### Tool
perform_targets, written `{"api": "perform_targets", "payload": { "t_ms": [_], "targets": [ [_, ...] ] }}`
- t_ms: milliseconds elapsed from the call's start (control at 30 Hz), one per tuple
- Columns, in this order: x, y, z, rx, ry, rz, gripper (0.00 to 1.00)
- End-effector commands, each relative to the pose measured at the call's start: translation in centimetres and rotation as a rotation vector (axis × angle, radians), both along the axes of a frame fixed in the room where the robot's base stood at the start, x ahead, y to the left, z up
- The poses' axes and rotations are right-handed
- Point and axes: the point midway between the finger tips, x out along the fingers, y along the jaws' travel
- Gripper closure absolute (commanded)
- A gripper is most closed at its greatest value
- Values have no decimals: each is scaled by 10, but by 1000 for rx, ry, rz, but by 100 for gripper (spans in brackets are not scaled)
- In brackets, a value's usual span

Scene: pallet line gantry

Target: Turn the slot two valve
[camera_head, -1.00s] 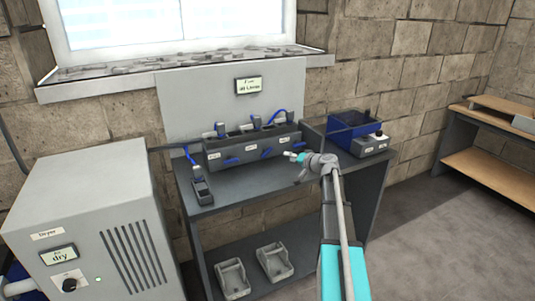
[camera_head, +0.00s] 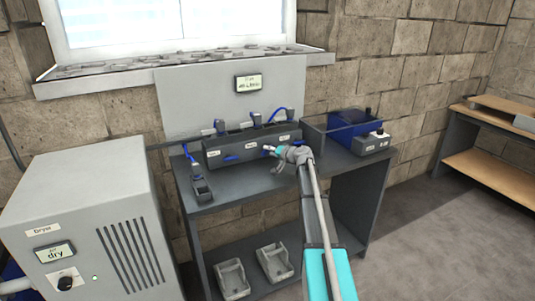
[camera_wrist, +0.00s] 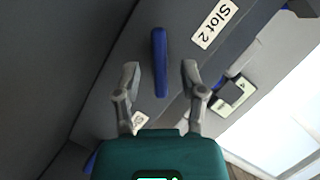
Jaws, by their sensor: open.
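The slot two valve is a blue lever handle (camera_wrist: 159,62) on the dark grey front of the slot unit. It shows in the wrist view beside a white label (camera_wrist: 216,24) reading "Slot 2". My gripper (camera_wrist: 161,72) is open, with one finger on each side of the lever's lower part as seen there; I cannot tell whether either finger touches it. In the head view my gripper (camera_head: 269,149) is at the front of the slot unit (camera_head: 212,160), and it hides the middle lever.
The slot unit stands on a dark table (camera_head: 240,186) below a wall panel with a display (camera_head: 248,83). A grey dryer (camera_head: 85,210) stands further left.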

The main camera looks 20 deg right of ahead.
Motion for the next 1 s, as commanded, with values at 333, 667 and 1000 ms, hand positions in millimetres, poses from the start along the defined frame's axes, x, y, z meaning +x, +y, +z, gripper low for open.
{"api": "perform_targets", "payload": {
  "t_ms": [333, 667, 1000],
  "targets": [
    [17, 7, -4, 0, -1, -1, 47],
    [17, 6, -4, 0, 0, 0, 62],
    [17, 6, -4, 0, 0, 0, 100]
  ]
}}
